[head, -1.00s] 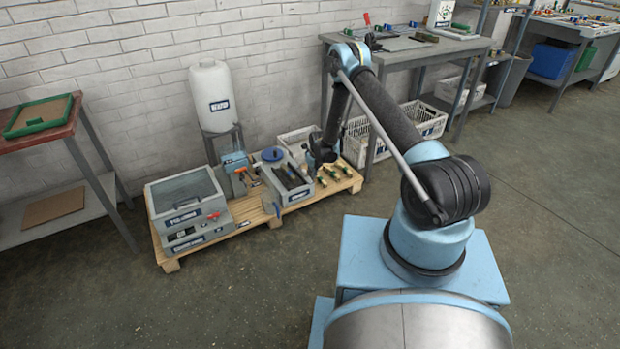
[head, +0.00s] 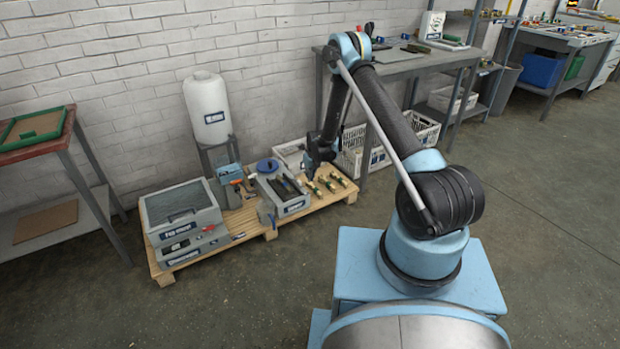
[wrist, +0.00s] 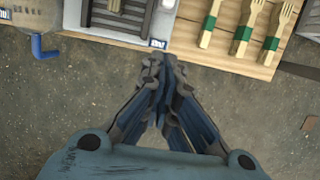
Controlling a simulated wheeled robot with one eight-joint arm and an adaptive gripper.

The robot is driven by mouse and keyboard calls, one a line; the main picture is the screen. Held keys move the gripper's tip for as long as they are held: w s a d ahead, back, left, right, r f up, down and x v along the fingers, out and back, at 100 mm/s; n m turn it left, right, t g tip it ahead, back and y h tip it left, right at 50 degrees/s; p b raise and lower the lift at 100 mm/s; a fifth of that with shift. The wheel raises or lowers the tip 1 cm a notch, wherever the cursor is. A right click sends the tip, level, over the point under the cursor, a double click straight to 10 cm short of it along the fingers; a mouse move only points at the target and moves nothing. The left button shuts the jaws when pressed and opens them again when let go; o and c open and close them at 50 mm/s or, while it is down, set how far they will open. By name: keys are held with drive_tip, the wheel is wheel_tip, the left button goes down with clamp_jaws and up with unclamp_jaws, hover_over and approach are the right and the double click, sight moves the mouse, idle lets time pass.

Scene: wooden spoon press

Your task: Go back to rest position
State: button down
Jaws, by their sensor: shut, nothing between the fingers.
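My gripper (wrist: 165,62) is shut and empty, its fingertips together at the front edge of the wooden pallet in the wrist view. In the head view my gripper (head: 311,169) hangs at the end of my bent arm, near the grey press unit. Several wooden forks with green bands (wrist: 247,27) lie on the pallet at the upper right of the wrist view. They also show just right of my gripper in the head view (head: 334,183). The gripper looks apart from them.
The pallet (head: 240,217) bears a lidded grey box (head: 181,205) and the press unit (head: 285,198). A white tank (head: 207,110) stands behind. A grey workbench (head: 410,62) and crates (head: 385,150) stand behind my arm. The floor (head: 240,305) in front is clear.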

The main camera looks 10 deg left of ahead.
drive_tip(key=s+d+r+n, duration=0.1)
drive_tip(key=d+r+n, duration=0.3)
drive_tip(key=r, duration=0.8)
drive_tip(key=d+r+n, duration=0.2)
drive_tip(key=d+r, duration=0.4)
drive_tip(key=r, duration=0.5)
drive_tip(key=s+d+r+n, duration=0.4)
drive_tip(key=s+d+r, duration=0.2)
drive_tip(key=r, duration=0.2)
drive_tip(key=s+d+r+n, duration=0.3)
drive_tip(key=s+d+r, duration=0.2)
drive_tip(key=r, duration=0.4)
drive_tip(key=s+d+r+n+h, duration=0.1)
drive_tip(key=s+d+r+n, duration=0.35)
drive_tip(key=s, duration=0.45)
drive_tip(key=s+d+r+n, duration=0.3)
drive_tip(key=s+d, duration=0.3)
drive_tip(key=s, duration=0.3)
drive_tip(key=s+d+f+n, duration=0.2)
drive_tip(key=s+f+n, duration=0.1)
drive_tip(key=s, duration=0.6)
drive_tip(key=s+d+f+n, duration=0.3)
drive_tip(key=s+n, duration=0.1)
drive_tip(key=s, duration=0.6)
drive_tip(key=shift+d+n+h, duration=0.2)
drive_tip(key=shift+n+h, duration=0.15)
drive_tip(key=shift+h, duration=0.05)
